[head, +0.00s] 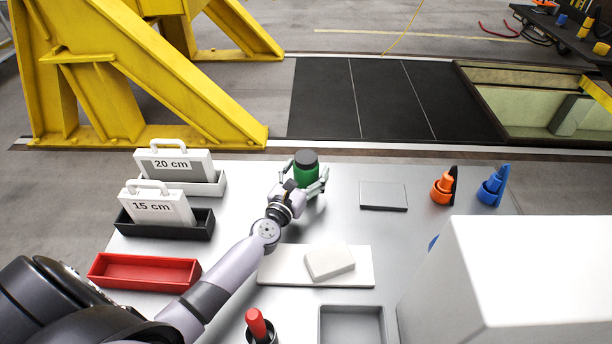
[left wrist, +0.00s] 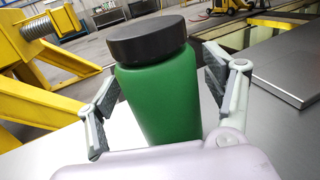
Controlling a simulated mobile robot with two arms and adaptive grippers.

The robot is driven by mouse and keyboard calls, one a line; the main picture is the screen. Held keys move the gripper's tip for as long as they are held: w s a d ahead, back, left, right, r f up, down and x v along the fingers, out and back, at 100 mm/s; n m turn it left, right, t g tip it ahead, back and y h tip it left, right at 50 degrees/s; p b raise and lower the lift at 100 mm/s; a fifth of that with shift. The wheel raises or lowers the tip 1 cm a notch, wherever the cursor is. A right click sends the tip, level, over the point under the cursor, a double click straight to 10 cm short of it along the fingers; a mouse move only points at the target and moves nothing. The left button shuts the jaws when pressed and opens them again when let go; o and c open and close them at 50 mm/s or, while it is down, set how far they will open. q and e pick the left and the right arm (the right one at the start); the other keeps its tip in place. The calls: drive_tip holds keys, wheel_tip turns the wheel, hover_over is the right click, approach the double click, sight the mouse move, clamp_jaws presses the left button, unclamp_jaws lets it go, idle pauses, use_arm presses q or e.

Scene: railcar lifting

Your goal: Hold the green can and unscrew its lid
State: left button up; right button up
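The green can (head: 308,178) stands upright near the far edge of the grey table, with its black lid (head: 306,158) on top. In the left wrist view the can (left wrist: 160,98) and its dark lid (left wrist: 147,38) fill the middle. My left gripper (head: 310,186) is open around the can, one finger on each side. In the left wrist view the left gripper (left wrist: 162,105) shows narrow gaps between its pads and the can, so it does not appear to grip. My right gripper is in neither view.
A flat grey plate (head: 383,196) lies right of the can. Orange (head: 442,188) and blue (head: 491,188) bottles stand farther right. A large white box (head: 530,270) blocks the lower right.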

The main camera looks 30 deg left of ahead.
use_arm(q)
drive_tip(key=c, duration=1.6)
drive_tip(key=shift+o, duration=0.2)
drive_tip(key=shift+r, duration=0.1)
wheel_tip(320, 180, up, 20)
drive_tip(key=p, duration=1.5)
drive_tip(key=o, duration=1)
drive_tip(key=shift+c, duration=0.2)
clamp_jaws()
